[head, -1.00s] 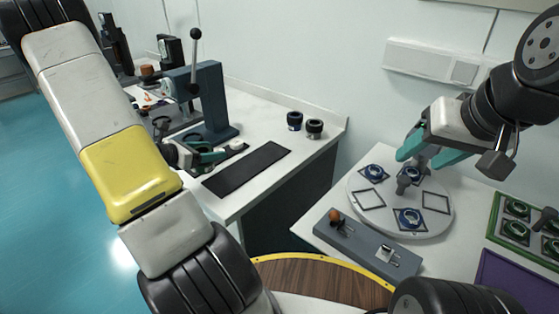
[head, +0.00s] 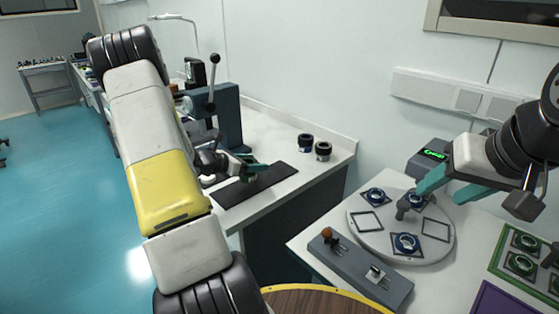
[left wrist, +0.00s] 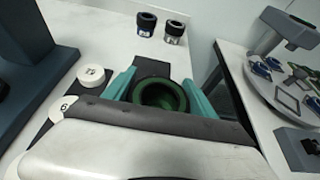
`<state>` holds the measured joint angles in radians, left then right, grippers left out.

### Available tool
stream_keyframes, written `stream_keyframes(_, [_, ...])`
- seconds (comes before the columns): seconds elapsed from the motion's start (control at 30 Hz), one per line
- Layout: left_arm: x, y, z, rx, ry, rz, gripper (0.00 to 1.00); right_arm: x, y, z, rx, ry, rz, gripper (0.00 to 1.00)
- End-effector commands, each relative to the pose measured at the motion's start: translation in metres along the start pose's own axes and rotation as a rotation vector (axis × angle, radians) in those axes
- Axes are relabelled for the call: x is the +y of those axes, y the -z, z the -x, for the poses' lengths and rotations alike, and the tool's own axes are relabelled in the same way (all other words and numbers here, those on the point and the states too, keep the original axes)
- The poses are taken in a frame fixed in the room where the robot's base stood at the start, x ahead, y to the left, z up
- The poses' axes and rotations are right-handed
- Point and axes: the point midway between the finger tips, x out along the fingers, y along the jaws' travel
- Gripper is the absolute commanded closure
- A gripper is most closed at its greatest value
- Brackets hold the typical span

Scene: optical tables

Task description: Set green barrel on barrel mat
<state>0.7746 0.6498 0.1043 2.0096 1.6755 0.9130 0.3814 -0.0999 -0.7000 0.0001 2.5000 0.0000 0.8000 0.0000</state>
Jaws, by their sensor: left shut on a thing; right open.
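The green barrel (left wrist: 160,96), a dark ring with a green inside, sits between the two teal fingers of my left gripper (left wrist: 160,88). That gripper is shut on it. In the head view my left gripper (head: 254,168) is over the dark barrel mat (head: 262,185) on the white bench; the barrel is hard to make out there. The mat also shows behind the barrel in the left wrist view (left wrist: 152,66). I cannot tell whether the barrel touches the mat. My right gripper (head: 440,194) is open, with its teal fingers apart at the round turntable.
A blue-banded barrel (head: 305,142) and a black barrel (head: 323,150) stand behind the mat. A blue-grey press (head: 226,115) with a lever stands left of it. The turntable (head: 385,245) holds several framed lens parts. A grey fixture (head: 350,268) lies in front.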

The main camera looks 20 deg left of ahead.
Motion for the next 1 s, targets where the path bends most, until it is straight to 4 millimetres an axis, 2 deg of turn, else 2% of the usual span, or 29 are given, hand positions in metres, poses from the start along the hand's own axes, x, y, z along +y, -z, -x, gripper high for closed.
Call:
stream_keyframes(0.03, [0.003,-0.004,-0.013,-0.002,0.002,0.0,0.89,0.0,0.0,0.0,0.0,0.0,0.0,0.49])
stream_keyframes(0.13, [0.007,-0.01,-0.031,-0.002,0.001,-0.002,0.89,0.0,0.0,0.0,0.0,0.0,0.0,0.49])
stream_keyframes(0.5, [0.015,-0.017,-0.061,-0.001,0.0,0.002,0.89,0.0,0.0,0.0,0.0,0.0,0.0,0.49])
stream_keyframes(0.6, [0.015,0.003,-0.067,0.001,0.0,0.005,0.89,0.0,0.0,0.0,0.0,0.0,0.0,0.49])
stream_keyframes(0.7, [0.016,0.013,-0.071,0.0,-0.001,0.003,0.89,0.0,0.0,0.0,0.0,0.0,0.0,0.49])
stream_keyframes(1.0, [0.016,0.015,-0.072,-0.001,-0.001,0.001,0.89,0.0,0.0,0.0,0.0,0.0,0.0,0.49])
